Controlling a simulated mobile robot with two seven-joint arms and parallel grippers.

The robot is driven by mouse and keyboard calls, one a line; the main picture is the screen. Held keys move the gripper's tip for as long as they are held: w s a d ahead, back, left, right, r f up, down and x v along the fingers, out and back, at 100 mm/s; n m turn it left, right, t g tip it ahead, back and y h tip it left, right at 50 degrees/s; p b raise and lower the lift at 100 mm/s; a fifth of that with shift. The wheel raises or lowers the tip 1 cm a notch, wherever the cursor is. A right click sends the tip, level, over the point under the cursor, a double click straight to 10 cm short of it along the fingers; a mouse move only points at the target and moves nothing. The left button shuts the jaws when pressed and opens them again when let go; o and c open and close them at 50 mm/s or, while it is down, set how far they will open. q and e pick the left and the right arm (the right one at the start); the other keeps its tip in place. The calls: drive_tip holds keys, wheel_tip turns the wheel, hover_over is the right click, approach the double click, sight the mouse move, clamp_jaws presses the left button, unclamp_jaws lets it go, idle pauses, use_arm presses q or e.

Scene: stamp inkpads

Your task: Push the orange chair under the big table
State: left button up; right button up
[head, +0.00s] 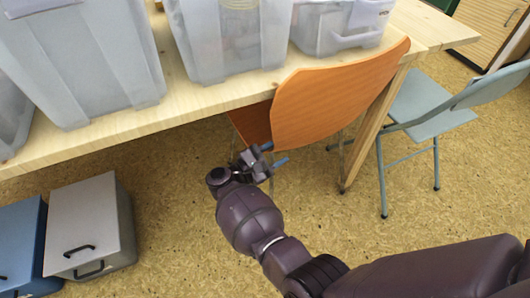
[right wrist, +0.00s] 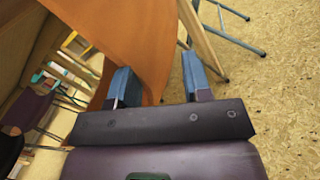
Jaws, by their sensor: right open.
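The orange chair (head: 325,105) stands at the front edge of the big wooden table (head: 130,122), its curved backrest in front of the tabletop edge and part of its seat under the table. My right gripper (head: 275,154) is just below and left of the backrest, its blue fingers apart. In the right wrist view the open fingers (right wrist: 157,86) are close to the orange chair (right wrist: 135,35), with its panel showing behind and between them. I cannot tell whether they touch it. My left gripper is out of view.
Large translucent bins (head: 80,55) stand on the table. A grey-green folding chair (head: 425,108) is to the right, beyond a wooden table leg (head: 372,130). Grey (head: 90,225) and blue (head: 20,245) boxes sit on the floor at left. The speckled floor (head: 190,200) between is clear.

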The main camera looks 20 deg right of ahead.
sight(302, 140)
drive_tip(key=shift+w+a+f+m+g, duration=0.25)
drive_tip(key=shift+w+a+m+g, duration=0.15)
drive_tip(key=shift+a+m+g, duration=0.35)
drive_tip(key=shift+d, duration=0.1)
drive_tip(key=d, duration=0.3)
drive_tip(key=w+d, duration=0.1)
drive_tip(key=d, duration=0.6)
drive_tip(key=shift+w+d, duration=0.25)
clamp_jaws()
idle(1.1)
